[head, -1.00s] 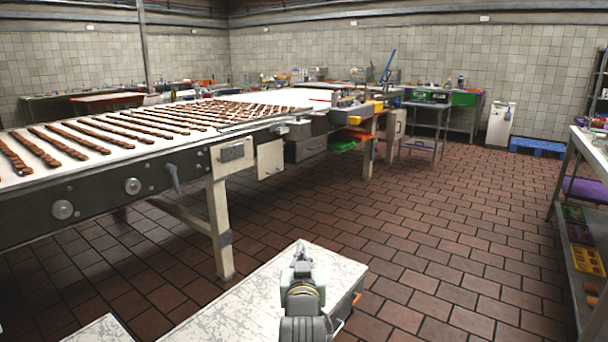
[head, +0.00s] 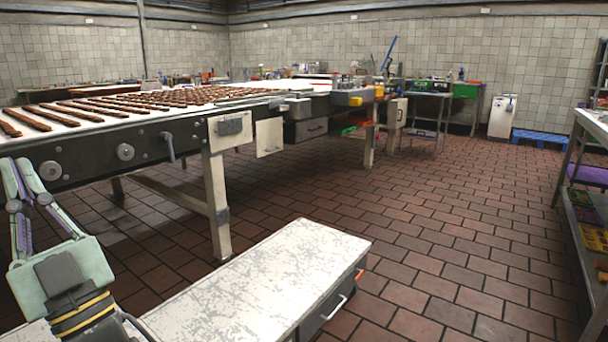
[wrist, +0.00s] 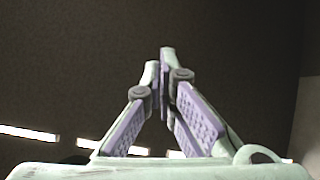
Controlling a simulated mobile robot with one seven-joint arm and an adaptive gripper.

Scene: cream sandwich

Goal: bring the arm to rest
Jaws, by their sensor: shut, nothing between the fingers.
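My gripper (head: 17,176) is at the left edge of the head view, in front of the conveyor's dark side. Its pale green body and purple-padded fingers point upward in the picture. In the wrist view my gripper (wrist: 160,70) has its fingertips drawn together, with nothing held between them. Behind them is a dark, blurred surface with bright strips low on the left; I cannot tell what it is.
The conveyor (head: 100,150) carries rows of brown bars at the left. A scratched white-topped cabinet (head: 270,270) stands in front. A metal shelf (head: 585,240) with coloured trays stands at the right. The brown tiled floor between is clear.

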